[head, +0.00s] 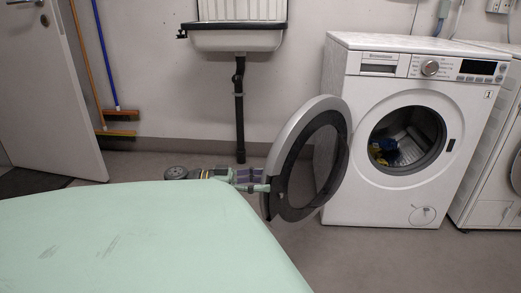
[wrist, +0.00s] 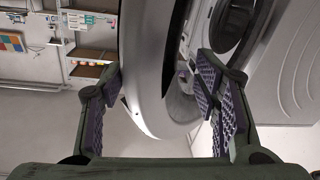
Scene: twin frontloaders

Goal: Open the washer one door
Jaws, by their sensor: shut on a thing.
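Washer one (head: 385,75) is the white frontloader at the right in the head view. Its round door (head: 340,112), with a grey rim and dark glass, stands wide open, swung out to the left. The drum opening (head: 407,138) is exposed, with blue and yellow cloth inside. My gripper (head: 262,181) is at the door's free left edge, shut on its rim. In the wrist view the door rim (wrist: 148,75) passes between the two fingers of my gripper (wrist: 160,92). The exact contact of the pads is hard to see.
A second white machine (head: 490,185) stands right of washer one, cut by the frame. A sink (head: 238,38) with a drain pipe hangs on the back wall. Brooms (head: 107,70) and a room door (head: 48,90) are at the left. Floor before the washer is clear.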

